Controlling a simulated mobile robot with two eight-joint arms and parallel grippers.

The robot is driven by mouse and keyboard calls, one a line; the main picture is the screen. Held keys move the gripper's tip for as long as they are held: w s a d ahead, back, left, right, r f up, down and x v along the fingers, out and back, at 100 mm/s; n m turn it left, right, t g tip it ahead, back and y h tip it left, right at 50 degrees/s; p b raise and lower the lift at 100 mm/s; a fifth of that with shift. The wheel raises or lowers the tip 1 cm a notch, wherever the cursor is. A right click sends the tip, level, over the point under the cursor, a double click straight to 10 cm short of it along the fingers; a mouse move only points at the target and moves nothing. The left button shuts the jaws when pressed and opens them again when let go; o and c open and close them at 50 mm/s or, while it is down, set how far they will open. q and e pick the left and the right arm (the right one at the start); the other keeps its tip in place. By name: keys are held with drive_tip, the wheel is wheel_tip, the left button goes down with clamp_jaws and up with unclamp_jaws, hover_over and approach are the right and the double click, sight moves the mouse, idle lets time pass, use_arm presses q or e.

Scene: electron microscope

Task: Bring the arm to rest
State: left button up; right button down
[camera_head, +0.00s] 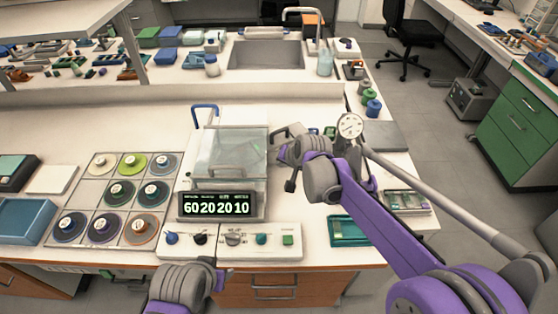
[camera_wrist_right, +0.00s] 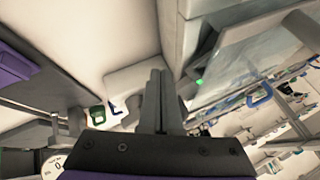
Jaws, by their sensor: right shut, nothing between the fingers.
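My right arm comes in from the lower right in the head view. Its right gripper (camera_head: 281,148) is beside the right side of the bench instrument with a clear cover (camera_head: 228,152). In the right wrist view the two fingers of the right gripper (camera_wrist_right: 157,85) are together, with nothing between them. A pale surface lies beyond the fingertips. A grey and purple part of my left arm shows at the bottom of the head view; its gripper fingers do not show.
The instrument's display (camera_head: 217,206) reads 60 20 20 10. A dial gauge (camera_head: 350,126) stands close behind my right arm. A tray of round discs (camera_head: 88,215) lies to the left. Green-edged boxes (camera_head: 347,231) lie at the right. A sink (camera_head: 266,55) is at the back.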

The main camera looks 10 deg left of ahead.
drive_tip(key=s+r, duration=0.6)
drive_tip(key=r, duration=0.2)
